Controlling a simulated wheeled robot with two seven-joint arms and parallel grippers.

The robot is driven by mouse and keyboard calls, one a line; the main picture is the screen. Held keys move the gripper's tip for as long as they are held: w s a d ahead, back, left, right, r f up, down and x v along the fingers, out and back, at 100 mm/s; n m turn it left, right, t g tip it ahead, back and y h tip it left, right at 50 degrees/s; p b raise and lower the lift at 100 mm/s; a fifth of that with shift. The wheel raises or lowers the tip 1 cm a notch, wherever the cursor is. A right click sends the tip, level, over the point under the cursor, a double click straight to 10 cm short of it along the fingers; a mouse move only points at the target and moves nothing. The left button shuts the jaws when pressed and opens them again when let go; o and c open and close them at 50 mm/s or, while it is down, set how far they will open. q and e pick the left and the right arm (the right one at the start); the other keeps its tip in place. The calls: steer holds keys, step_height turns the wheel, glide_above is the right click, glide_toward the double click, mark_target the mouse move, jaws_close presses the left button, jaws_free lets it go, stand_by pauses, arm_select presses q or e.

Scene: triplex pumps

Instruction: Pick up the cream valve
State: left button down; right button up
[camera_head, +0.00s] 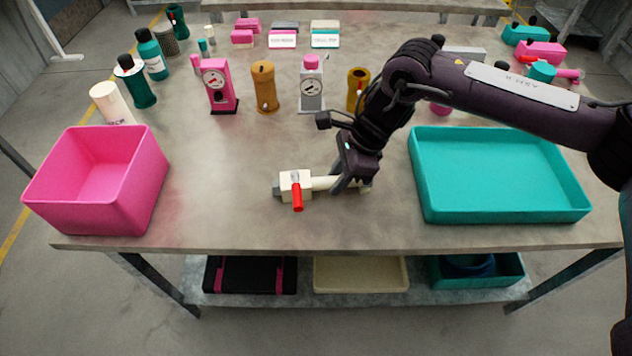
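The cream valve (318,184) lies on the grey table near its front edge, with a red handle (297,197) pointing toward the front and a grey end at its left. My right gripper (350,186) reaches down from the right over the right part of the valve's pipe. One finger shows in front of the pipe, and the hand hides part of the valve's right end. I cannot tell whether the fingers touch or squeeze the pipe. The valve appears to rest on the table. My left gripper is not in view.
A pink bin (98,180) stands at the left, and a teal tray (500,178) at the right. Pink, brown and grey pump-like units (263,88) stand behind the valve. Bottles (135,82) stand at the back left. The table between the pink bin and the valve is clear.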

steer(key=shift+r, duration=0.1)
jaws_close()
steer(key=shift+w, duration=0.1)
step_height(320, 180, up, 10)
steer(key=shift+r, duration=0.25)
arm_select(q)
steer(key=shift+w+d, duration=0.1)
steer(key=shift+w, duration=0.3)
arm_select(e)
steer(key=shift+f, duration=0.4)
arm_select(q)
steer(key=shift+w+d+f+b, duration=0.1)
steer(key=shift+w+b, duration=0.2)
steer(key=shift+b, duration=0.1)
arm_select(e)
steer(key=shift+f, duration=0.25)
steer(key=shift+f, duration=0.1)
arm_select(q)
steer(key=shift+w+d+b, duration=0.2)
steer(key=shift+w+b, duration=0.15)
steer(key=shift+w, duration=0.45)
arm_select(e)
steer(key=shift+f, duration=0.55)
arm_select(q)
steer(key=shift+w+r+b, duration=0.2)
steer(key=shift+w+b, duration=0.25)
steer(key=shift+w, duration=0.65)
arm_select(e)
steer(key=shift+f, duration=0.7)
